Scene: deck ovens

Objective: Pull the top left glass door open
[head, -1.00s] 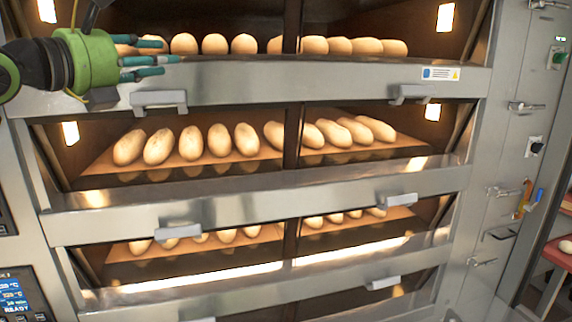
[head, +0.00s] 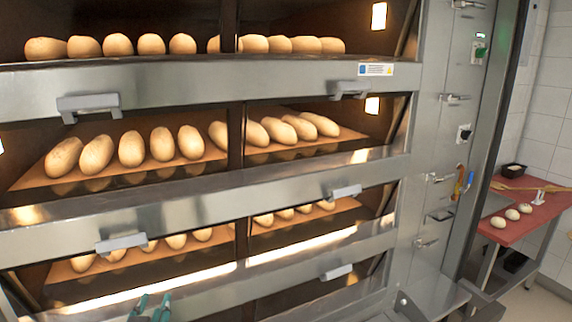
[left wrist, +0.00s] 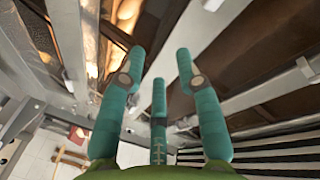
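The top left glass door is in the upper left of the head view, a dark pane over a steel rail with a grey bar handle (head: 88,106). Loaves (head: 117,45) show behind the pane. The door looks shut. My left gripper (head: 152,305) is at the bottom edge of the head view, well below that handle and apart from it; only its green fingertips show. In the left wrist view its three fingers (left wrist: 157,68) are spread, with nothing held between them. Steel rails and dark panes lie beyond them. My right gripper is not in view.
A second handle (head: 349,90) sits on the top rail at right. Lower decks have their own handles, such as one at left (head: 121,242). A red table (head: 530,222) with dough pieces stands at far right. Floor is free near it.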

